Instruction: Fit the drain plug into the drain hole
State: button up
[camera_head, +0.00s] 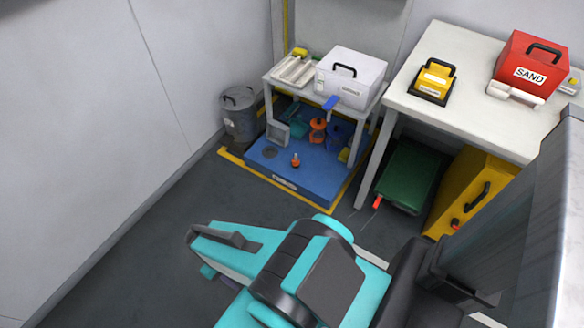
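A small orange plug with a dark top (295,160), which looks like the drain plug, stands on the blue base (318,182) under the low grey table. A dark round spot that looks like the drain hole (270,152) is in the base, to the plug's left and slightly farther back. The two are apart. My teal and black arm fills the lower middle of the picture, well in front of the base.
The low table (273,80) stands over the base's back part, carrying a white lidded box (350,75). Its legs flank the opening. Orange and blue items (318,130) stand behind the plug. A grey bin (239,112) is left. The floor (185,215) in front is clear.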

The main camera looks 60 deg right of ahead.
aim_at(320, 178)
jog(key=z, duration=0.15)
jog(key=i, duration=0.95)
jog(key=u, duration=0.1)
